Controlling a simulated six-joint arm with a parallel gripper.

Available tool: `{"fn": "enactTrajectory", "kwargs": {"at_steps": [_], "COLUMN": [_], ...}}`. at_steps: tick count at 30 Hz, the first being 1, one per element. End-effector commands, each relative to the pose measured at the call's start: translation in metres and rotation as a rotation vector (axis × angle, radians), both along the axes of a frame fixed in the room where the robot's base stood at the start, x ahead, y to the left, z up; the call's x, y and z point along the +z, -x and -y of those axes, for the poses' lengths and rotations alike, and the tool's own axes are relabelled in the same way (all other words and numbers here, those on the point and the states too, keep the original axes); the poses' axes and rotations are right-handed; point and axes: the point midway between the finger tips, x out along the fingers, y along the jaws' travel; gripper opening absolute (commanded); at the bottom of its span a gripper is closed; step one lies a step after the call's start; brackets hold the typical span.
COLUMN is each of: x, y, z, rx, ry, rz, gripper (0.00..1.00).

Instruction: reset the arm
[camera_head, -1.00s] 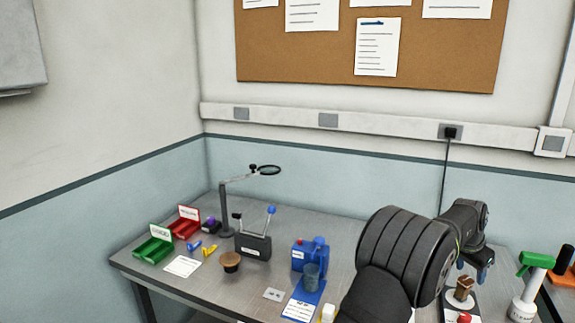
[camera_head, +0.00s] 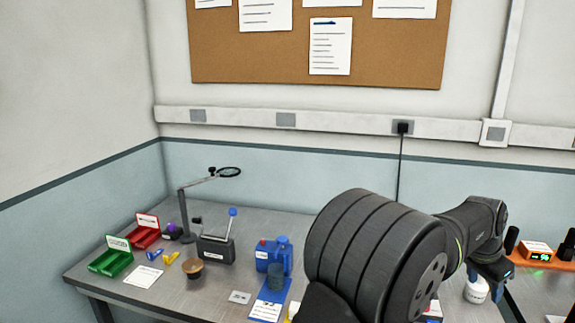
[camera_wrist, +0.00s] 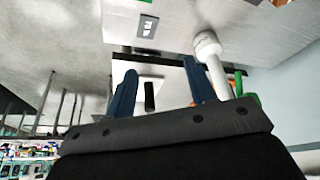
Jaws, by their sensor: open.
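My gripper (camera_head: 493,275) is at the right of the head view, at the end of my dark arm, over the right part of the bench. Its dark blue fingers also show in the wrist view (camera_wrist: 161,82), spread apart with nothing held between them. A white bottle (camera_wrist: 212,62) with a green part stands past the right finger in the wrist view. The white bottle's body also shows below my gripper in the head view (camera_head: 476,291); its top is hidden there. I cannot tell whether the fingers touch anything.
Green (camera_head: 111,262) and red (camera_head: 145,236) bins, a magnifier stand (camera_head: 185,212), a dark box with levers (camera_head: 216,249), a brown-topped cup (camera_head: 193,269) and a blue container (camera_head: 273,258) stand on the bench at left. An orange device (camera_head: 537,252) is at right. My arm hides the bench's middle.

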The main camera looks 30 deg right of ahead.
Motion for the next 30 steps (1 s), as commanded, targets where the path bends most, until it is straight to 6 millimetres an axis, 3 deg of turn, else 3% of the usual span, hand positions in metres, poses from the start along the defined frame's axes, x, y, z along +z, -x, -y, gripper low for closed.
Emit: {"fn": "enactTrajectory", "kwargs": {"at_steps": [21,30], "x": [-0.022,-0.056], "y": [0.12,0.068], "z": [-0.077,-0.053], "rx": [-0.539,-0.531], "ry": [0.015,0.014], "rz": [-0.008,-0.008], "gripper": [0.5,0.5]}}
